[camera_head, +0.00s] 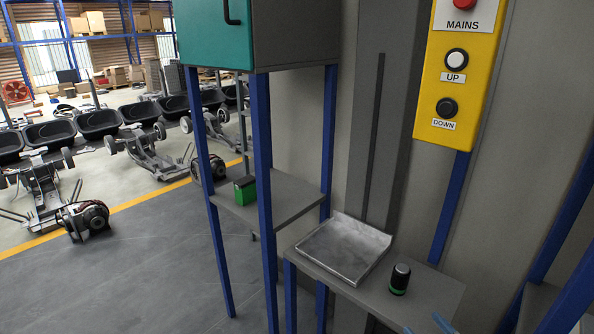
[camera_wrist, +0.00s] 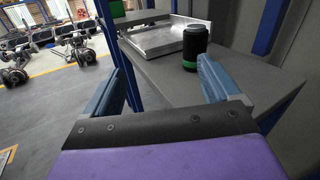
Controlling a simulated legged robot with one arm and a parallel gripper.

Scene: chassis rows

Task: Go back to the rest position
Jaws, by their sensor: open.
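My gripper (camera_wrist: 165,95) shows in the wrist view with its two blue fingers wide apart and nothing between them. It is level with the front of a grey shelf (camera_wrist: 165,80). A black cylinder with a green band (camera_wrist: 195,45) stands upright on that shelf, beyond the right finger and apart from it. In the head view the same cylinder (camera_head: 399,279) stands right of a metal tray (camera_head: 345,248). Only a small blue bit of my gripper shows at the bottom edge of the head view.
A yellow panel (camera_head: 460,75) with MAINS, UP and DOWN buttons is on the wall. A teal cabinet (camera_head: 213,33) stands on blue posts, with a green and black box (camera_head: 245,189) on the shelf below. Several chassis (camera_head: 140,150) stand left beyond a yellow line. Grey floor (camera_head: 130,270) is clear.

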